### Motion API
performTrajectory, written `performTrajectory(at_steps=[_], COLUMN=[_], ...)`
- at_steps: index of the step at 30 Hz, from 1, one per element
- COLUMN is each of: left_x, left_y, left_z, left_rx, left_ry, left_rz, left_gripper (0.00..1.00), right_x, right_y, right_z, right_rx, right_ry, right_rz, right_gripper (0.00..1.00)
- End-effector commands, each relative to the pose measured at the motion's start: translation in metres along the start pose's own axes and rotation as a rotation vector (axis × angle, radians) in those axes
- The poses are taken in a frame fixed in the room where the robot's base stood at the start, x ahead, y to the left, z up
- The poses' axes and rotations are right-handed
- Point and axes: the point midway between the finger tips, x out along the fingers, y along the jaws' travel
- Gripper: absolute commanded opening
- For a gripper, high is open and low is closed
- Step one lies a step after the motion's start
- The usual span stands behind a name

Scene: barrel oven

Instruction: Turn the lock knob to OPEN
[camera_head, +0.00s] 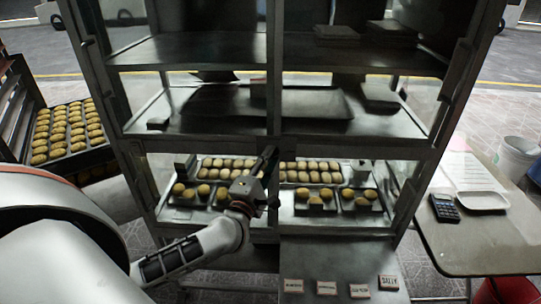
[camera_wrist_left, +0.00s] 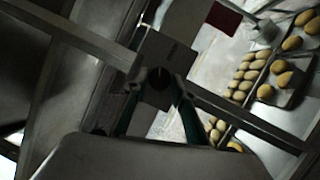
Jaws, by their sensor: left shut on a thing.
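A metal display cabinet (camera_head: 345,140) with glass doors stands in front of me. A lock plate (camera_wrist_left: 160,60) sits on its middle frame in the left wrist view. The small dark lock knob (camera_wrist_left: 157,82) is on that plate. My left gripper (camera_head: 247,190) is at the cabinet's middle upright, in front of the lower shelf. In the left wrist view its two fingers (camera_wrist_left: 158,98) are on either side of the knob and shut on it. The gripper hides most of the knob in the head view, and I cannot read any OPEN mark. My right gripper is out of view.
Buns on trays (camera_head: 322,172) fill the cabinet's lower shelf. A rack with a bun tray (camera_head: 68,130) stands at the left. A side table (camera_head: 470,240) at the right holds a calculator (camera_head: 444,207) and a white tray (camera_head: 482,201). Several small cards (camera_head: 327,288) line the front ledge.

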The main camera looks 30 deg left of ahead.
Motion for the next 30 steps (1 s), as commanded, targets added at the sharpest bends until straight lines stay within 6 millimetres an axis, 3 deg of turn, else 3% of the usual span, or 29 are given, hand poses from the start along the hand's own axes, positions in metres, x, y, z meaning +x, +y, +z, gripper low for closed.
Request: performTrajectory(at_steps=[15, 30], left_x=[0.0002, 0.0000], left_y=[0.0037, 0.0037], left_z=[0.0007, 0.0005], left_rx=[0.355, 0.447], left_ry=[-0.033, -0.039], left_rz=[-0.140, -0.177], left_gripper=[0.04, 0.04], right_x=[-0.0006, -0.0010], right_y=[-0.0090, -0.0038], right_z=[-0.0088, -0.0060], right_rx=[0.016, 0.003], right_ry=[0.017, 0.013], right_rz=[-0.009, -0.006], right_gripper=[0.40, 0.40])
